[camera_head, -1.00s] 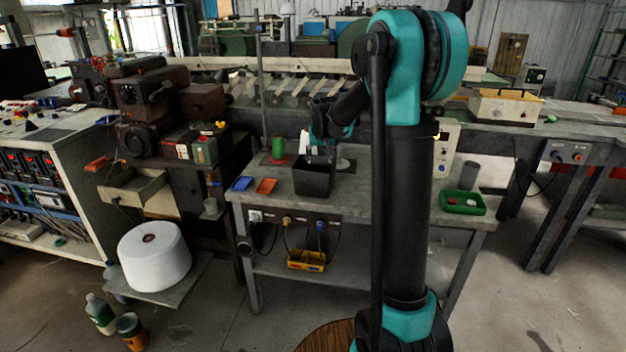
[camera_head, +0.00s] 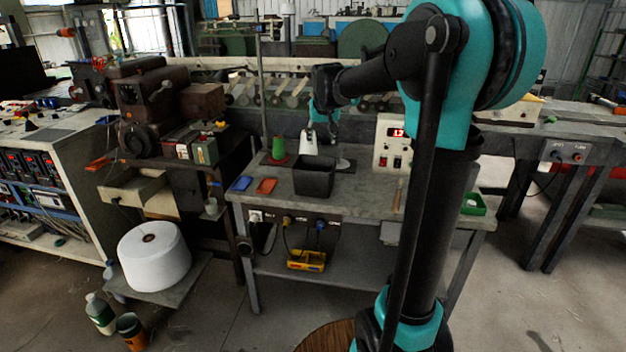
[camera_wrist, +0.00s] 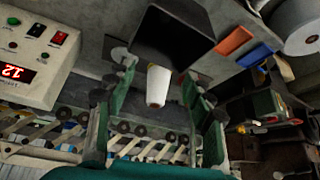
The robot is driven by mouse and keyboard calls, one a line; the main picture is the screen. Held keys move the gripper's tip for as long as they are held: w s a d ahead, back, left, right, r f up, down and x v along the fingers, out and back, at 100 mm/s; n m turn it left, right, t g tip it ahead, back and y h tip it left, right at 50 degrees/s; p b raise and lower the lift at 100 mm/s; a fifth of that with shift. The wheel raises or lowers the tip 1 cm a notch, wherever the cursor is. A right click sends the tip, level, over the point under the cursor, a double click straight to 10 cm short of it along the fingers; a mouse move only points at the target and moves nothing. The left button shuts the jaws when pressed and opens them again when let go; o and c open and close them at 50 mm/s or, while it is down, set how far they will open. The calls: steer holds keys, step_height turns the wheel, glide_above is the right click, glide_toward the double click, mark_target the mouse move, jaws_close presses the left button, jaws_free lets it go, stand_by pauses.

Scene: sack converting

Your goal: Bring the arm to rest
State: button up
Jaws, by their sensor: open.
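My gripper (camera_head: 323,118) is above the far side of the worktable (camera_head: 371,190), behind the black bin, pointing down. In the wrist view my gripper (camera_wrist: 160,112) shows its two green fingers spread apart with nothing held. A white cone (camera_head: 308,143) with a tan tip stands behind the bin, below the fingers; in the wrist view the white cone (camera_wrist: 158,84) appears between the fingers. I cannot tell how far it is below them. My upper arm and column cover part of the table's right side.
A control box with red digits (camera_head: 394,141) is to the right. A machine (camera_head: 160,105) stands left.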

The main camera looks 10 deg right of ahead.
steer(key=s+d+f, duration=0.1)
steer(key=s+f, duration=0.6)
steer(key=s, duration=0.4)
steer(key=s+d+f+g, duration=0.1)
steer(key=s+d+f, duration=0.1)
steer(key=s+f, duration=0.6)
steer(key=s+d+f, duration=0.1)
steer(key=s+f, duration=0.6)
steer(key=s, duration=0.8)
steer(key=shift+s+d+f+n+g, duration=0.2)
steer(key=shift+f+n+g, duration=0.1)
steer(key=shift+g, duration=0.1)
